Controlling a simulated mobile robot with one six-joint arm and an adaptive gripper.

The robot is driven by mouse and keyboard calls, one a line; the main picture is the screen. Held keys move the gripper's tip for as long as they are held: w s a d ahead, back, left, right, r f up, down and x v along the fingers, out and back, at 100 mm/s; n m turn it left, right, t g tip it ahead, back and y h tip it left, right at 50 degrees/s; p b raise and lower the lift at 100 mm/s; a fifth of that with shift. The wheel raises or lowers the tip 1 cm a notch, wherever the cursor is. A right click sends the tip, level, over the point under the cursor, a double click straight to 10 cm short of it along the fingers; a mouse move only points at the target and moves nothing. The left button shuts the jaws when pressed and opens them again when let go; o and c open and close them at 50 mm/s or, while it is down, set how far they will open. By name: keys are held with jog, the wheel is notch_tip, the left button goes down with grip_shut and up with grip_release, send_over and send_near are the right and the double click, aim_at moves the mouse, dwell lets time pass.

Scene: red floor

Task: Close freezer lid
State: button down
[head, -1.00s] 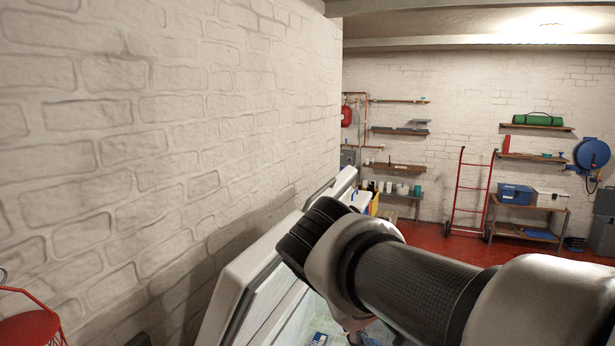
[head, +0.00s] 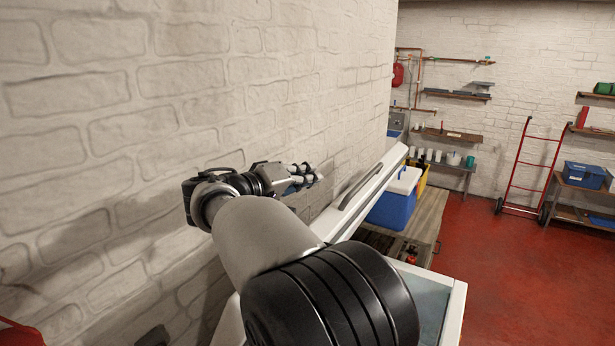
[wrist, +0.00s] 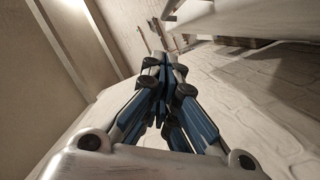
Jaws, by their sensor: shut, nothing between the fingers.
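The white freezer lid (head: 382,175) stands raised and tilted near the brick wall in the head view, with a grey handle along its face. The freezer body's white rim (head: 456,312) shows at the lower right, beside my arm, which hides much of the freezer. My gripper (head: 316,178) is shut and empty, pointing right, between the wall and the raised lid as seen here. Contact with the lid cannot be told. In the wrist view its fingertips (wrist: 165,60) are together, and a pale edge, perhaps the lid, crosses the upper right.
The brick wall (head: 130,110) runs close along the left. A blue cooler with a white top (head: 393,203) stands on a wooden surface (head: 428,215) beyond the freezer. A red hand truck (head: 527,170) and shelves stand at the back. Red floor (head: 520,285) is open at right.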

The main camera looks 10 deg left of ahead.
aim_at(337, 202)
jog(key=w+d+f, duration=0.1)
jog(key=d, duration=0.1)
jog(key=w+d, duration=0.1)
jog(key=w+d+f, duration=0.1)
jog(key=w+d, duration=0.1)
jog(key=shift+w+d+f, duration=0.1)
jog(key=shift+d+f, duration=0.25)
jog(key=shift+d+f+b, duration=0.3)
jog(key=shift+d, duration=0.05)
